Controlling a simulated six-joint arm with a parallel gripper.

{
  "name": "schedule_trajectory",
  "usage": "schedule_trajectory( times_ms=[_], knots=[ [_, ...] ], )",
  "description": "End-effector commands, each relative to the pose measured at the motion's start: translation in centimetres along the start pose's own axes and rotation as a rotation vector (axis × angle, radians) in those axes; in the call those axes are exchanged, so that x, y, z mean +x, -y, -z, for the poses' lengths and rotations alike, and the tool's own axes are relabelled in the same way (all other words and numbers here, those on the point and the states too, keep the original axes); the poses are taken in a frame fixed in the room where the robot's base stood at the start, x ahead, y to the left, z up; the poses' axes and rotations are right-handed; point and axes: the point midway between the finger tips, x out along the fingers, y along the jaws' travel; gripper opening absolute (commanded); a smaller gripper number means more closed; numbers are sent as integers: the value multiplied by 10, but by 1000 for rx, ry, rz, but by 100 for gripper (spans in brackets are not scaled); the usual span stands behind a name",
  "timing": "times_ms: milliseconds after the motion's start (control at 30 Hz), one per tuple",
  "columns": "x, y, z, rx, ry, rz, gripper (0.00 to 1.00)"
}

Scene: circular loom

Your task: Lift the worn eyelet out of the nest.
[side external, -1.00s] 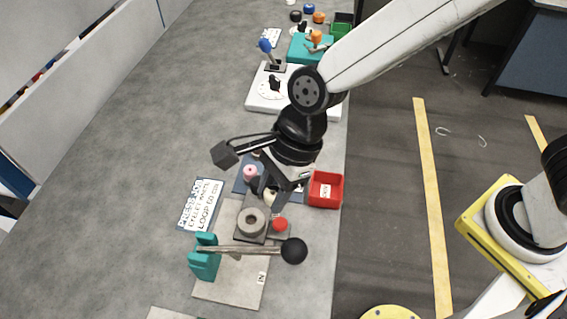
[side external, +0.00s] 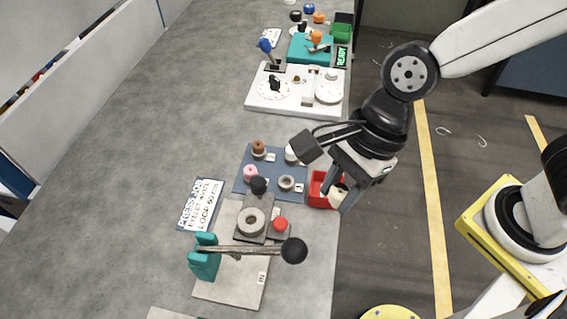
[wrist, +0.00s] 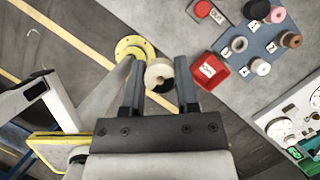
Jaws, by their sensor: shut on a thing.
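My gripper (side external: 350,190) is shut on a cream ring-like eyelet (side external: 338,194) with a dark part at its side. It also shows between the two fingers in the wrist view (wrist: 159,73). The eyelet is held up, overlapping the right part of the red bin (side external: 319,186) in the side view and beside the bin in the wrist view (wrist: 209,71). A thick grey ring (side external: 250,222) sits on the grey press block, clear of my gripper; I cannot tell whether it is the nest.
The press has a long lever with a black ball knob (side external: 294,250), a teal bracket (side external: 204,258) and a red button (side external: 280,224). A blue board (side external: 270,170) carries several spools. A white panel (side external: 295,92) stands farther back. The table's right edge lies near the bin.

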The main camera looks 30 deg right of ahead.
Motion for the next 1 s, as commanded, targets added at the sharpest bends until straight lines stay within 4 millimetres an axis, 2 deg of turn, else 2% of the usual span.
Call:
schedule_trajectory(
  times_ms=[533, 567, 600, 667, 1000],
  knots=[
    [-1, 0, 0, 0, 1, 1, 0],
    [-1, 0, 0, 0, 1, 1, 32],
    [-1, 0, 0, 0, 1, 1, 20],
    [-1, 0, 0, 0, 1, 1, 0],
    [-1, 0, 0, 0, 1, 1, 0]
  ],
)
